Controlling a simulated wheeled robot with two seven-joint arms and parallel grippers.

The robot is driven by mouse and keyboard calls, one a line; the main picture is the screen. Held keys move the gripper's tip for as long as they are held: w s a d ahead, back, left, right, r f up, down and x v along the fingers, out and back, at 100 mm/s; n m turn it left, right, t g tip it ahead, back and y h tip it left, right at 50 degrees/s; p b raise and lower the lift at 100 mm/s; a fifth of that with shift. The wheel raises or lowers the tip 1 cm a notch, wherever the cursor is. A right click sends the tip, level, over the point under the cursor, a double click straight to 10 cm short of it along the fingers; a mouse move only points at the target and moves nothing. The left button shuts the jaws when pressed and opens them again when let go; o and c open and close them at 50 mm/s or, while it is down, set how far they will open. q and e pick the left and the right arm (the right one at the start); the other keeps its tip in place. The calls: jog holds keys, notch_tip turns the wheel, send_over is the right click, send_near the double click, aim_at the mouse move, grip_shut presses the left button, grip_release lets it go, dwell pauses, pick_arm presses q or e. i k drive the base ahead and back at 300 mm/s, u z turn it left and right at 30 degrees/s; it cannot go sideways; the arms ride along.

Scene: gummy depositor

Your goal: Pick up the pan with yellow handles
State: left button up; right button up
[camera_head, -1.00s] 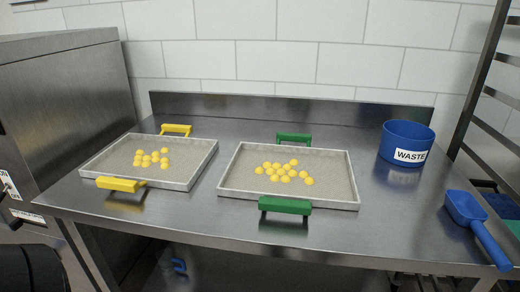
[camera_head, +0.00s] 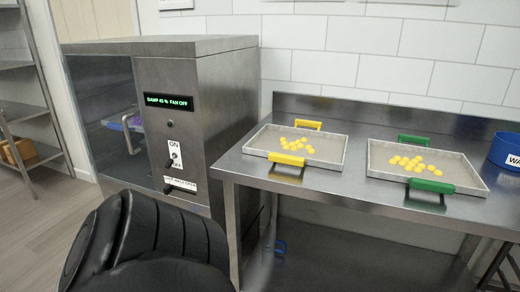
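The pan with yellow handles (camera_head: 331,163) lies flat on the steel table in the head view, right of the metal machine. Its near yellow handle (camera_head: 286,158) and far yellow handle (camera_head: 308,125) are both visible, at the front and back of the pan. Several yellow gummies (camera_head: 298,146) lie in it. The pan with green handles (camera_head: 375,160) stands to its right with several yellow gummies in it. A black part of my own body shows at the bottom left. Neither gripper is in view.
The steel table (camera_head: 340,187) has a raised back edge. A metal machine (camera_head: 225,105) with a display (camera_head: 168,102) and switches stands left of it. A blue waste bin (camera_head: 505,150) is at the right edge. A shelf rack (camera_head: 22,120) stands far left, with open floor before it.

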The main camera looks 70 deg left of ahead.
aim_at(294, 146)
jog(key=u, duration=1.55)
